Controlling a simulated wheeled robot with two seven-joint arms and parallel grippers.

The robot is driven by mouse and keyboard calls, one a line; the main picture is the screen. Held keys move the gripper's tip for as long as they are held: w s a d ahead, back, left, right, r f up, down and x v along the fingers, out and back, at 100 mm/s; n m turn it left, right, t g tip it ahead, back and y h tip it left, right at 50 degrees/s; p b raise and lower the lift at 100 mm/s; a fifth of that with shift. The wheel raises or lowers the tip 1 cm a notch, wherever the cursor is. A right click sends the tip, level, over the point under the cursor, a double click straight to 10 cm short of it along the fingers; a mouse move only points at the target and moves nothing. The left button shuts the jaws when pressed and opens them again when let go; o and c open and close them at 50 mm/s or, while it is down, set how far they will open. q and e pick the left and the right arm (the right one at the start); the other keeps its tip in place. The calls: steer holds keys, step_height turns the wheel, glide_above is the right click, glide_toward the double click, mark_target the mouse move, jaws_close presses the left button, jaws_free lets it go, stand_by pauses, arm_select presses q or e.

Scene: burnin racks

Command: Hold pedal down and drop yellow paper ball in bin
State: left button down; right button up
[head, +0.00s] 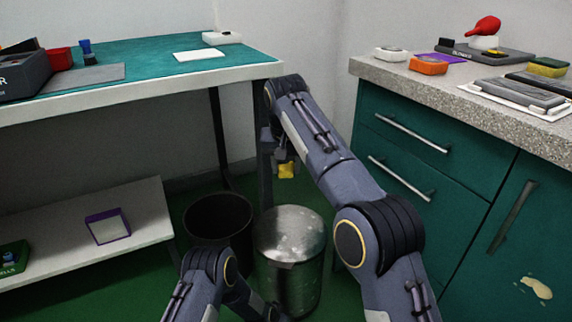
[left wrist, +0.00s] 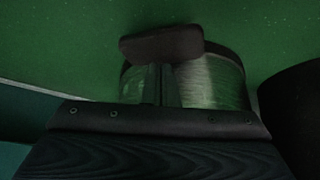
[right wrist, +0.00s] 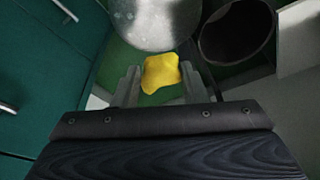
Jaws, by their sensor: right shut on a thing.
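The yellow paper ball (head: 286,171) hangs in my right gripper (head: 283,158), above and behind the metal bin. In the right wrist view, the ball (right wrist: 161,73) sits between the two fingers of that gripper (right wrist: 160,82). The metal pedal bin (head: 290,262) stands on the green floor with its lid (head: 290,230) down. My left gripper is low by the bin's front, mostly hidden in the head view. In the left wrist view its fingers (left wrist: 162,82) are together, pointing at the dark pedal (left wrist: 160,43). I cannot tell if they touch it.
A dark open bin (head: 218,222) stands just left of the metal bin. A teal-topped bench (head: 150,62) with a low shelf (head: 140,220) is at left. Green drawers (head: 415,150) under a speckled counter (head: 450,84) close off the right.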

arm_select(q)
steer(key=shift+f, duration=0.1)
steer(key=shift+s+f, duration=0.1)
steer(key=shift+f, duration=1.9)
arm_select(e)
steer(key=o, duration=1)
steer(key=shift+o, duration=0.5)
steer(key=o, duration=0.7)
arm_select(q)
steer(key=shift+r, duration=0.2)
steer(key=shift+r+p, duration=2.2)
steer(key=shift+r, duration=1.3)
arm_select(e)
steer(key=shift+r, duration=2.2)
